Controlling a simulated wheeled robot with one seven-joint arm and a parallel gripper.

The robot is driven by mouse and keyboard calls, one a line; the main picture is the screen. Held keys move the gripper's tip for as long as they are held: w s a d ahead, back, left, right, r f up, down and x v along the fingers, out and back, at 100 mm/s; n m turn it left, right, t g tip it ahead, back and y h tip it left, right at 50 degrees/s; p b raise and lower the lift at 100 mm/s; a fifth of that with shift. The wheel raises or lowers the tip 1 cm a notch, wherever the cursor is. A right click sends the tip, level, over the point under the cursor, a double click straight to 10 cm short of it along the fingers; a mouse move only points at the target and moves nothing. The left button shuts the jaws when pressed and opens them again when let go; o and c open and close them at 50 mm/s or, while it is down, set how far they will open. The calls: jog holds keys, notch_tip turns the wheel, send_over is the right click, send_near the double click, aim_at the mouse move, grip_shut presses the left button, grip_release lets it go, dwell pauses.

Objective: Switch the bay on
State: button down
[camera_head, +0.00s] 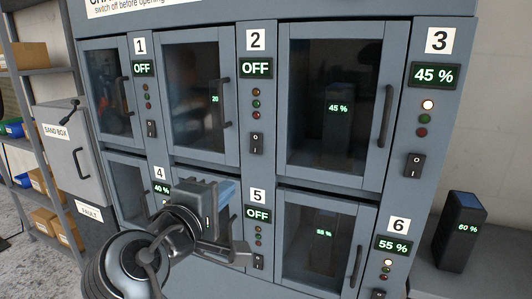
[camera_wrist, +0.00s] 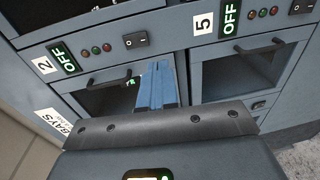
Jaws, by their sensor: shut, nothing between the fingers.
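The grey charging cabinet (camera_head: 262,179) has numbered bays with glass doors, each with a display, lights and a rocker switch. Bay 2's display (camera_head: 255,94) reads OFF; its rocker switch (camera_head: 256,143) also shows in the wrist view (camera_wrist: 136,40). Behind bay 2's closed door (camera_head: 196,148) a small green readout looks like 20. Bay 5's display (camera_head: 257,214) reads OFF, with its switch (camera_head: 258,262) below. Bay 1's display (camera_head: 144,68) also reads OFF. My gripper (camera_head: 227,192) is shut and empty, in front of the cabinet's lower middle; its blue fingers show in the wrist view (camera_wrist: 156,85).
Bay 3's display (camera_head: 437,75) reads 45 % and bay 6's (camera_head: 393,247) reads 55 %; bay 4 shows 40 %. Door handles (camera_head: 223,103) stick out near the switches. A loose battery (camera_head: 460,232) reading 60 % stands on a counter at right. Shelves stand at left.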

aim_at(255, 151)
jog(key=shift+g+h, duration=0.4)
jog(key=r, duration=0.1)
jog(key=a+r, duration=0.1)
jog(key=r, duration=0.1)
jog(key=shift+s+a+r, duration=0.25)
jog(key=shift+s+r, duration=0.1)
jog(key=shift+r, duration=0.05)
jog(key=p+x, duration=0.2)
jog(key=x, duration=1.1)
jog(key=shift+w, duration=0.15)
jog(key=shift+w+d+p, duration=0.1)
jog(key=shift+w+p, duration=0.2)
jog(key=shift+w, duration=0.05)
jog(key=shift+f+b, duration=0.15)
jog(key=shift+b, duration=0.15)
jog(key=shift+w+d+f+b, duration=0.1)
jog(key=shift+w+d+b, duration=0.05)
jog(key=shift+b, duration=0.3)
jog(key=shift+r, duration=0.25)
